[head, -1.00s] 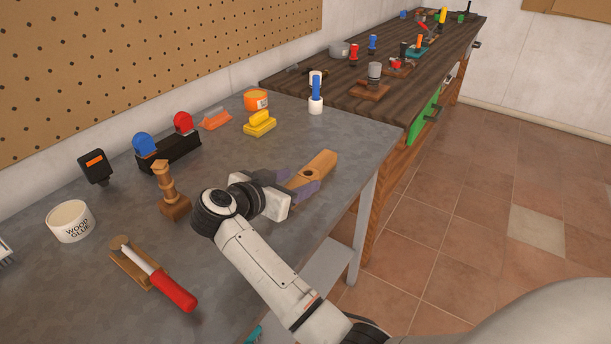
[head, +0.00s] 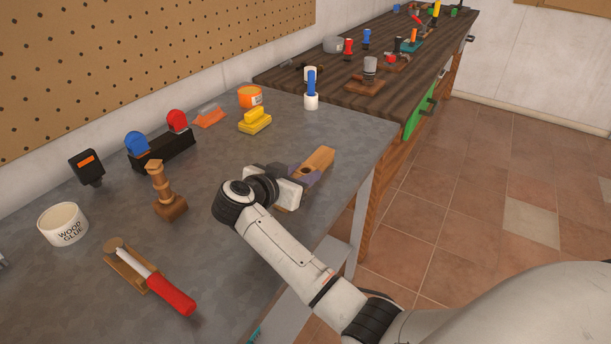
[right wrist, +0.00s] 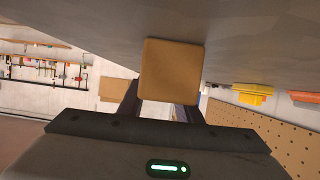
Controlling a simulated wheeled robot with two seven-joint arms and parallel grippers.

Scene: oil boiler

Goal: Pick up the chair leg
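A turned wooden piece (head: 166,190), shaped like a chair leg, stands upright on the grey table, left of my right arm and apart from it. A tan wooden piece (head: 318,163) with a dark hole lies at my right gripper (head: 297,178). I cannot tell for sure which piece is the chair leg. The right fingers look shut on the tan piece; its plain square end (right wrist: 172,70) fills the middle of the right wrist view and hides part of the fingers. I cannot tell whether it is clear of the table. My left gripper is not in view.
A wood glue tub (head: 63,224) and a red-handled tool (head: 172,292) are at left. The table's right edge is close to the gripper.

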